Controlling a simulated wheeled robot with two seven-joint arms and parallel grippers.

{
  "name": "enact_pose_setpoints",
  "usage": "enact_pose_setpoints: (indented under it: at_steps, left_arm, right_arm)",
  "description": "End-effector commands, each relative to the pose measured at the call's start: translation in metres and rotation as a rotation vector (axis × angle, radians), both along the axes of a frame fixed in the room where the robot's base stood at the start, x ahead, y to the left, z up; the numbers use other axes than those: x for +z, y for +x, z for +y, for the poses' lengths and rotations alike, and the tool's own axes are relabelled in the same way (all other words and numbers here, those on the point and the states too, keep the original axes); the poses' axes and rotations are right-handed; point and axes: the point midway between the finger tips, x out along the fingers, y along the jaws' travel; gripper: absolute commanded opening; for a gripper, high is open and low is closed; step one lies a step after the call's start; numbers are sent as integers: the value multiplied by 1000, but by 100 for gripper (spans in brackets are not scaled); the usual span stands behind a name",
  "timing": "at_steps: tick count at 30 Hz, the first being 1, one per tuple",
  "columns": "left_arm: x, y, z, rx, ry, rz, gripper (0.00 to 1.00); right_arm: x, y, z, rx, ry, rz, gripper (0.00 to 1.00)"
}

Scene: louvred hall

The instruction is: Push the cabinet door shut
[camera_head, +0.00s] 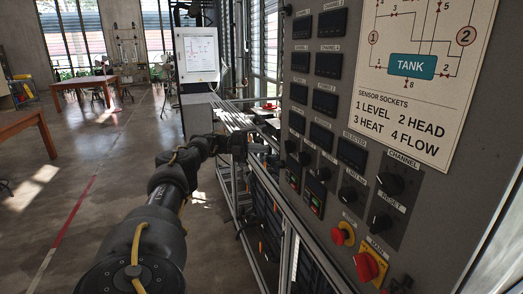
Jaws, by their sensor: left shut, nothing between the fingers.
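A large grey control panel (485,85) fills the right side, with dark displays, knobs and a tank diagram on its face. I cannot tell from this view which surface is the cabinet door or how far open it is. My left arm reaches forward from the bottom. My left gripper (240,146) is small and dark at its end, shut and empty, just left of the panel's lower part beside a metal frame. I cannot tell whether it touches anything. My right gripper is not in view.
A metal-profile frame (289,235) with dark parts runs below the panel. Red stop buttons (367,266) stick out at its lower edge. A white box (197,54) stands behind. Wooden tables (85,83) are at the left. The floor between is clear.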

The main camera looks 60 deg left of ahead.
Motion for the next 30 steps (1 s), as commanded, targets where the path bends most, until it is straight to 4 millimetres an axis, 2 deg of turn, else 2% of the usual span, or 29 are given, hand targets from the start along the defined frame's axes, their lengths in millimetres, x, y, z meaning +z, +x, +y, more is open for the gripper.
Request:
enact_pose_setpoints:
  at_steps: [7,11,13,14,20,28,30]
  left_arm:
    - [4,0,0,0,1,-2,0]
    - [21,1,0,-1,2,-4,0]
    - [36,0,0,0,1,-6,0]
    - [35,-2,-1,-1,0,-1,0]
    - [52,-12,-15,-3,1,0,0]
    - [95,-33,-41,-2,1,-2,0]
    - [90,-40,-50,-1,0,0,0]
  right_arm:
    - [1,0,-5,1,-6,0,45]
    - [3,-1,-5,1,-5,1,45]
    - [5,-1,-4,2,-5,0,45]
    - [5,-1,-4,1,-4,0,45]
    - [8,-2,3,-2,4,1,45]
    - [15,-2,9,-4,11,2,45]
    - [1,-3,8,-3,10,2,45]
